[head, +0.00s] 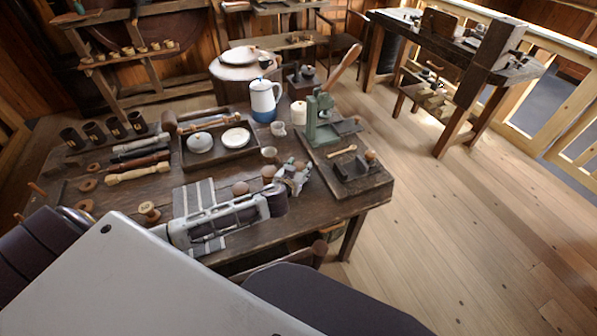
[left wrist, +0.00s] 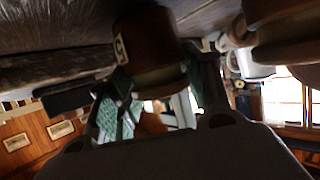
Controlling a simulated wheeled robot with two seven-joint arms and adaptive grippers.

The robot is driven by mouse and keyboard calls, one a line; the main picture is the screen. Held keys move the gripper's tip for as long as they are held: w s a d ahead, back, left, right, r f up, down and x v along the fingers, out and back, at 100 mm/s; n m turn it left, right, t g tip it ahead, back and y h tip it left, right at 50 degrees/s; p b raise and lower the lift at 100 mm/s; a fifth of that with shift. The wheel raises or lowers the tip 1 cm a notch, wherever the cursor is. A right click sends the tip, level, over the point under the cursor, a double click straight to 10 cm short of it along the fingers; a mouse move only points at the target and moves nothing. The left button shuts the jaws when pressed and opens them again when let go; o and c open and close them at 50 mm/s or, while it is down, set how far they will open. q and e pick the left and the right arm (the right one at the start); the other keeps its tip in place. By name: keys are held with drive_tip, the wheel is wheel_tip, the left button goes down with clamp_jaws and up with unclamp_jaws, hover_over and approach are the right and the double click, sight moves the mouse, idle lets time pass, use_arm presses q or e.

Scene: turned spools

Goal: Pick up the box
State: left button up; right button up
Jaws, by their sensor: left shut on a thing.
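My left gripper (head: 293,177) is above the front of the dark wooden table (head: 140,195), near its right side. In the left wrist view, its two fingers (left wrist: 160,88) are on either side of a round brown box (left wrist: 148,45) with a pale label, and they are shut on it. In that view the table top appears at the upper edge, close to the box; I cannot tell whether they touch. In the head view the gripper largely hides the box. My right gripper is not in view.
Small brown round pieces (head: 240,188) sit close to the left gripper. A green press (head: 322,120) on a board stands to its right. A tray (head: 217,155) with pale dishes and a blue-white pot (head: 264,103) are behind. Dark labelled cups (head: 94,132) stand at the left.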

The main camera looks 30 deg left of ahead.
use_arm(q)
wheel_tip(320, 180, up, 8)
drive_tip(key=shift+p, duration=0.35)
drive_tip(key=shift+r, duration=0.6)
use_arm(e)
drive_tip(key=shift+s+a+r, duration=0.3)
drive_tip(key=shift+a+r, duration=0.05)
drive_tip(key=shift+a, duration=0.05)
use_arm(q)
drive_tip(key=shift+r, duration=0.15)
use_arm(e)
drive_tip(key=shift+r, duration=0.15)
use_arm(q)
wheel_tip(320, 180, up, 10)
drive_tip(key=p, duration=0.9)
drive_tip(key=shift+f+p, duration=0.25)
drive_tip(key=shift+p, duration=0.15)
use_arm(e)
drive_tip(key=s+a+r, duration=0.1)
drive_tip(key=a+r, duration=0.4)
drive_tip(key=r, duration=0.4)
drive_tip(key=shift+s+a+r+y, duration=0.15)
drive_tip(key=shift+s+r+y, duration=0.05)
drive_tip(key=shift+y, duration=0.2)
use_arm(q)
drive_tip(key=shift+r, duration=0.2)
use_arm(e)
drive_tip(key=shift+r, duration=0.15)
